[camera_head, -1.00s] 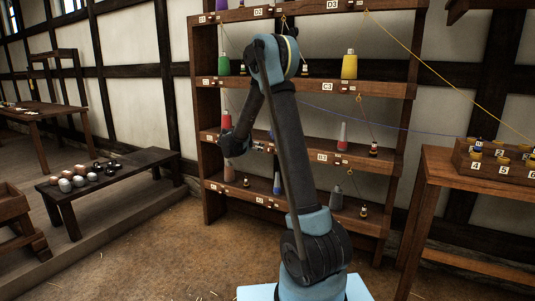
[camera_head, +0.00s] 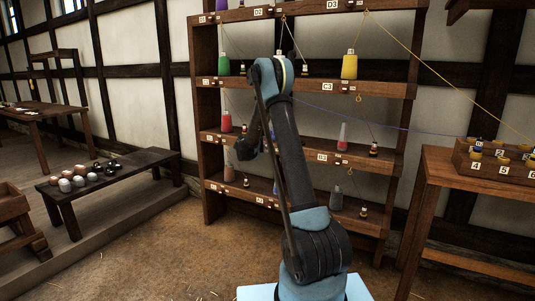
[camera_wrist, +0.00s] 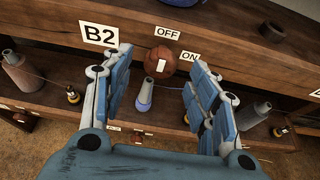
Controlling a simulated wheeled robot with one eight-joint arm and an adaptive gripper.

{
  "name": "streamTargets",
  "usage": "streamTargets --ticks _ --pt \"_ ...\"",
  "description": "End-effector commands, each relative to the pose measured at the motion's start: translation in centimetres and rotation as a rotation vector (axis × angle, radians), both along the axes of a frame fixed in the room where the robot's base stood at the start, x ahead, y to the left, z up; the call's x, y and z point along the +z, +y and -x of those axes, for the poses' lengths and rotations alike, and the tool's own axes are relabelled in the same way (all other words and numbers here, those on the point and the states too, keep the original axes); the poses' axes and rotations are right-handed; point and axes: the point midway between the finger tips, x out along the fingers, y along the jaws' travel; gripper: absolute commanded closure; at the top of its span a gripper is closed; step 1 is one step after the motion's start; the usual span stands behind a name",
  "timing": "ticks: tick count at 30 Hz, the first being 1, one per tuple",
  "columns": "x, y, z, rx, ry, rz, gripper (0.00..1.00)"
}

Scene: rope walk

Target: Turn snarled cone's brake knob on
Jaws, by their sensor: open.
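The brown round brake knob (camera_wrist: 161,56) is on the front board of the shelf, with a white mark on its lower part. The OFF label (camera_wrist: 168,34) is above it and the ON label (camera_wrist: 190,56) is to its right; the B2 label (camera_wrist: 99,34) is to the left. My gripper (camera_wrist: 162,60) is open, its blue fingers on either side of the knob in the wrist view; contact cannot be told. A cone with a pale top and blue base (camera_wrist: 145,97) shows below the knob. In the head view my gripper's end is near the shelf's middle board, its fingers unclear.
The wooden rack (camera_head: 213,190) holds several coloured cones, including a yellow one (camera_head: 349,67). Thin threads run to the right, towards a wooden box (camera_head: 463,160) on a table. A low bench (camera_head: 120,172) stands left. The floor before the rack is clear.

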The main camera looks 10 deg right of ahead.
Motion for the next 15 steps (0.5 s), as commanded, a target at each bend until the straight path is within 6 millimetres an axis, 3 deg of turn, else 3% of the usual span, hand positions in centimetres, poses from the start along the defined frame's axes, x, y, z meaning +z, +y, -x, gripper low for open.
streamTargets --ticks 6,15 --pt "-1.1 -1.5 -2.0 -0.001 0.0 0.0 0.46" --pt "-1.4 -2.0 -2.8 0.0 -0.001 -0.001 0.46"
